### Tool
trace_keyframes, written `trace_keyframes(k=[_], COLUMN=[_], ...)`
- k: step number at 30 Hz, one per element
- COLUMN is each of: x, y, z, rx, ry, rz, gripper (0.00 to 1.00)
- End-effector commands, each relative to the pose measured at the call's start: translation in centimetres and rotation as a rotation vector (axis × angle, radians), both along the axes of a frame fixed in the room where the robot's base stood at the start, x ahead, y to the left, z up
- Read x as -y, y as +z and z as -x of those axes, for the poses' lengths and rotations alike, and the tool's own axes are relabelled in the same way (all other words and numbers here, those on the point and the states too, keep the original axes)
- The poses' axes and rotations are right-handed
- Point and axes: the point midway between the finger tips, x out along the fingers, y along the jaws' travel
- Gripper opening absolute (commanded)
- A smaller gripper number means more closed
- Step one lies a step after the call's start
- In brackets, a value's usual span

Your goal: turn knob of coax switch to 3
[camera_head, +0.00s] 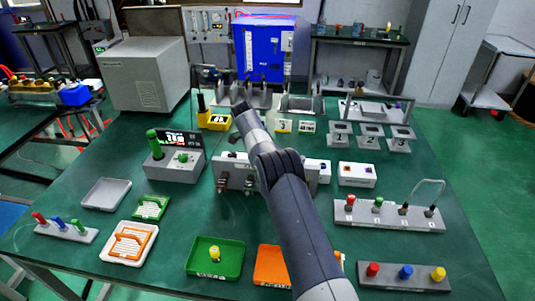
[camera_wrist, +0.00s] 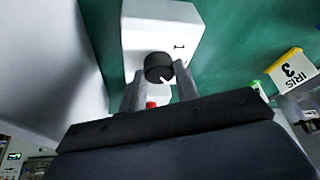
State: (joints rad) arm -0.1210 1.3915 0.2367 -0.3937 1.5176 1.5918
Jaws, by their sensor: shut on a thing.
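The coax switch appears to be the white box (camera_wrist: 140,35) in the wrist view, with a round black knob (camera_wrist: 158,66) on its face. A small white pointer mark shows at the knob's lower right edge. A short dark mark is printed on the box to the upper right of the knob. My gripper (camera_wrist: 160,78) has its two grey fingers on either side of the knob, shut on it. Part of a red piece shows between the fingers, below the knob. In the head view my arm hides much of this area, and I cannot make out the knob there.
A yellow-edged plate marked IRIS 3 (camera_wrist: 290,70) lies right of the box in the wrist view. In the head view, a green tray (camera_head: 215,272), an orange tray (camera_head: 270,283) and a grey strip with coloured knobs (camera_head: 403,290) line the table's front. Green tabletop shows between them.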

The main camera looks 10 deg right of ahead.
Motion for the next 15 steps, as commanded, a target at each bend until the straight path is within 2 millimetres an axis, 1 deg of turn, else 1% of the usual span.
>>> trace_keyframes(k=[14,15], x=[-0.08,-0.08], y=[-0.01,-0.01], z=[-0.02,-0.02], rx=[0.001,0.001], ry=[-0.016,-0.016], rz=[-0.002,-0.002], gripper=[0.07,0.31])
